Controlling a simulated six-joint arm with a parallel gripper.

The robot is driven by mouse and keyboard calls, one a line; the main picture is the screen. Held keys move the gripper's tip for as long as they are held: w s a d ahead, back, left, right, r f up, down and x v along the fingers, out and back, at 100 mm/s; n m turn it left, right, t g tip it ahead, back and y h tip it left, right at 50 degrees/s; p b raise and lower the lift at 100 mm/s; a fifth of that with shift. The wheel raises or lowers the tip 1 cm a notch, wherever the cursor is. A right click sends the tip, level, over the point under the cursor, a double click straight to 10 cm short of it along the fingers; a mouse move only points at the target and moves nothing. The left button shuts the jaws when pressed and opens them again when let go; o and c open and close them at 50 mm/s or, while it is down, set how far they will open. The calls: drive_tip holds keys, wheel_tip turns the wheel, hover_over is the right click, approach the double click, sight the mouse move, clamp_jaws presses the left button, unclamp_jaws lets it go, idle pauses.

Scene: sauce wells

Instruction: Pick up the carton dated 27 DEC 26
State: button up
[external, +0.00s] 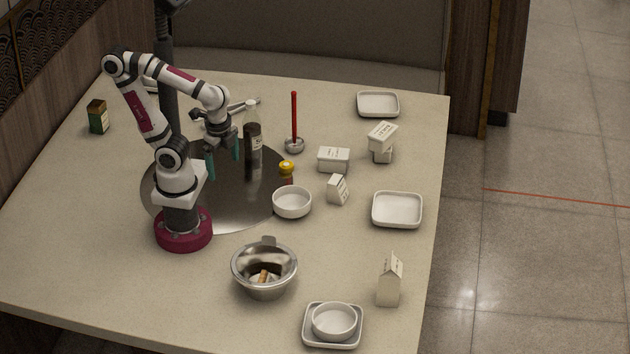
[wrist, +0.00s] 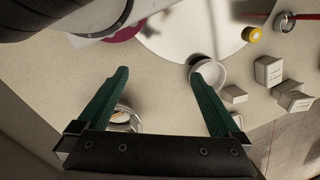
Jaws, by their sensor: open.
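Several white cartons with dark print stand on the table, and I cannot read any date, so I cannot tell which is 27 DEC 26. In the external view, a tall gable-top carton (external: 389,283) stands at the front right. A small gabled carton (external: 338,190) sits right of the round bowl. A low box carton (external: 333,159) lies behind it. Another carton (external: 382,136) rests tilted on a smaller white block (external: 381,155). The wrist view shows a box carton (wrist: 268,70) and a small carton (wrist: 235,94) at right. My gripper (external: 222,160) is open and empty, well left of the cartons; its fingers (wrist: 165,72) are apart.
A white bowl (external: 292,203), yellow-capped jar (external: 286,171), dark bottle (external: 253,148) and red-handled ladle (external: 294,120) stand between gripper and cartons. A metal bowl (external: 264,282), a square dish (external: 397,224) and a far dish (external: 378,115) are around. A green tin (external: 98,117) is at left.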

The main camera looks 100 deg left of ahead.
sight(390, 281)
wheel_tip(390, 281, up, 4)
drive_tip(key=w+d+r+n+t+h, duration=0.15)
drive_tip(key=w+d+t, duration=0.35)
drive_tip(key=w, duration=0.7)
drive_tip(key=w+d+n+t+h, duration=0.1)
drive_tip(key=w+d+t+h, duration=0.15)
drive_tip(key=w+d, duration=0.75)
drive_tip(key=w+d+r+n+t+h, duration=0.1)
drive_tip(key=w+d+t, duration=0.3)
drive_tip(key=w, duration=1)
drive_tip(key=w+a+f+n+t+y, duration=0.1)
drive_tip(key=w+f+n+t+y, duration=0.1)
drive_tip(key=w+n+y, duration=0.15)
wheel_tip(390, 281, down, 19)
drive_tip(key=shift+m+y, duration=0.25)
drive_tip(key=shift+m, duration=0.15)
drive_tip(key=x, duration=0.8)
drive_tip(key=shift+w+a+f, duration=0.15)
drive_tip(key=shift+a+f, duration=0.15)
drive_tip(key=shift+a, duration=0.05)
drive_tip(key=shift+r, duration=0.1)
clamp_jaws()
